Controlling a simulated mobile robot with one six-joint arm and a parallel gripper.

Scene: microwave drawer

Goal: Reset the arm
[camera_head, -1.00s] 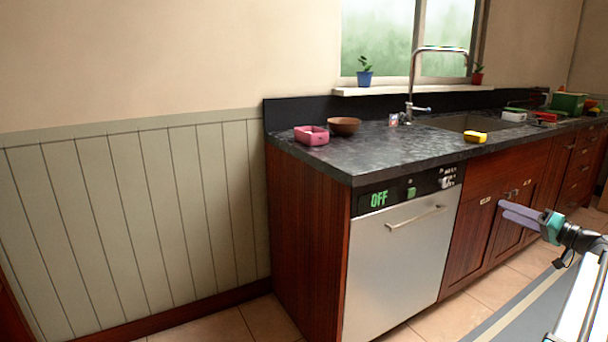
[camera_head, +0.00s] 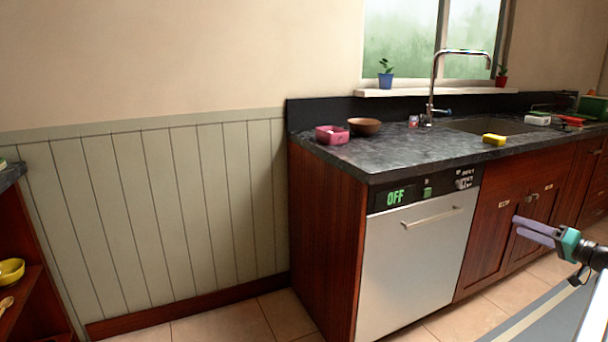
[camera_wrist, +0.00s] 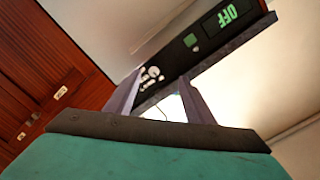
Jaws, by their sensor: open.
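My gripper (camera_head: 517,227) is at the right of the head view, with purple fingers on a teal body. It points left, in front of the dark red cabinet doors under the sink, and holds nothing. In the wrist view my gripper (camera_wrist: 158,88) shows two fingers spread apart with nothing between them. The dishwasher (camera_head: 415,265) with its green OFF display stands left of my gripper and is closed. Its control panel (camera_wrist: 190,50) also shows tilted in the wrist view, beyond the fingers.
The dark counter (camera_head: 400,155) holds a pink container (camera_head: 332,136), a brown bowl (camera_head: 364,127) and a yellow sponge (camera_head: 494,139). Tiled floor (camera_head: 225,323) lies clear before the panelled wall.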

